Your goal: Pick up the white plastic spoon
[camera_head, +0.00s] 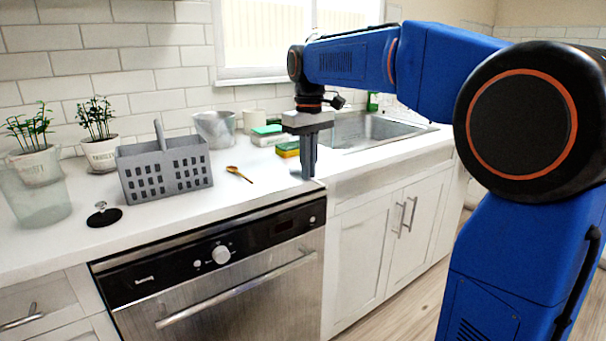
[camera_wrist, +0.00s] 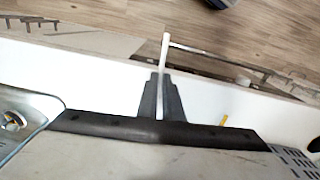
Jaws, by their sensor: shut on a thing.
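My gripper (camera_head: 309,172) points down at the counter's front edge, near the corner by the sink, in the head view. In the wrist view its two dark fingers (camera_wrist: 159,82) are closed together on the white plastic spoon. The thin white handle of the spoon (camera_wrist: 165,50) sticks out between the fingers, past the front edge of the counter. The rest of the spoon is hidden by the fingers and gripper body. I cannot make the spoon out in the head view.
A wooden spoon (camera_head: 239,174) lies left of my gripper. A grey basket (camera_head: 165,170), a clear bin (camera_head: 35,198) and a black round stopper (camera_head: 104,216) stand farther left. Sponges (camera_head: 288,149) lie behind my gripper. The sink (camera_head: 372,130) is at the right.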

